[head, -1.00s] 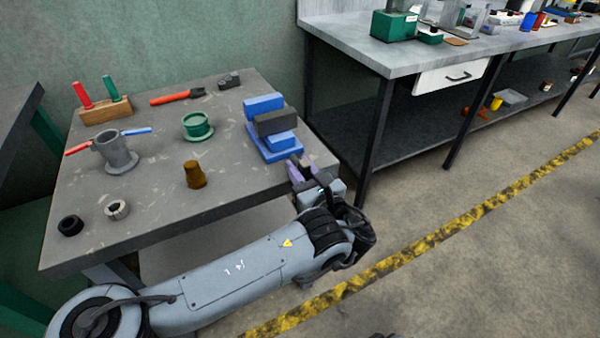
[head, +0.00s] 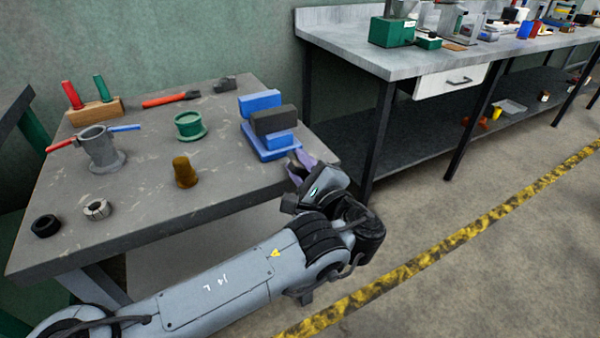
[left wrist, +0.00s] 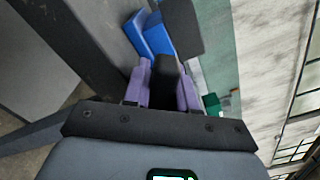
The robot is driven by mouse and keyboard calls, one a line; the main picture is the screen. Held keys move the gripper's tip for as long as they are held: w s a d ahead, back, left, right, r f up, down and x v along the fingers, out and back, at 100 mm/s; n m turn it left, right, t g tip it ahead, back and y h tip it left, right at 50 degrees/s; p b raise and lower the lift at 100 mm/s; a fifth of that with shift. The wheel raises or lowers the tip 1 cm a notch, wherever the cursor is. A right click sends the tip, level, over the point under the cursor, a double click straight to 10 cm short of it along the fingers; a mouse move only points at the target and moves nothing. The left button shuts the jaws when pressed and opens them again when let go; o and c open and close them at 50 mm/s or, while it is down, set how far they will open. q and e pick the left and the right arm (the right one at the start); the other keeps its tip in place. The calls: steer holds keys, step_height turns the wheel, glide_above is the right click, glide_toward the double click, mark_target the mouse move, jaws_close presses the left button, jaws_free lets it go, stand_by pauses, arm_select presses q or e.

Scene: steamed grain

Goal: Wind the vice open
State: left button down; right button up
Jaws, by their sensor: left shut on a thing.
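The blue vice (head: 264,151) with a dark grey block (head: 275,120) at its jaws stands at the right front of the bench. Its blue rear jaw (head: 259,101) rises behind the block. My left gripper (head: 301,165) is at the vice's front end, by the bench edge. In the left wrist view, its purple fingers (left wrist: 165,85) are shut on a black part (left wrist: 165,68), apparently the vice handle. The handle is mostly hidden in the head view. The vice's blue body (left wrist: 152,35) shows beyond the fingers. My right gripper is out of view.
A second bench (head: 400,60) stands behind right. Floor is open at right.

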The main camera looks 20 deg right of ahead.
arm_select(q)
steer(key=shift+f+n+b, duration=0.1)
steer(key=shift+n+b, duration=0.35)
steer(key=shift+n, duration=1.45)
steer(key=shift+r+n+b, duration=0.25)
steer(key=shift+n+b, duration=0.05)
steer(key=shift+n, duration=1.4)
steer(key=c, duration=1.3)
jaws_free()
steer(key=shift+s+d, duration=0.1)
steer(key=shift+s, duration=0.05)
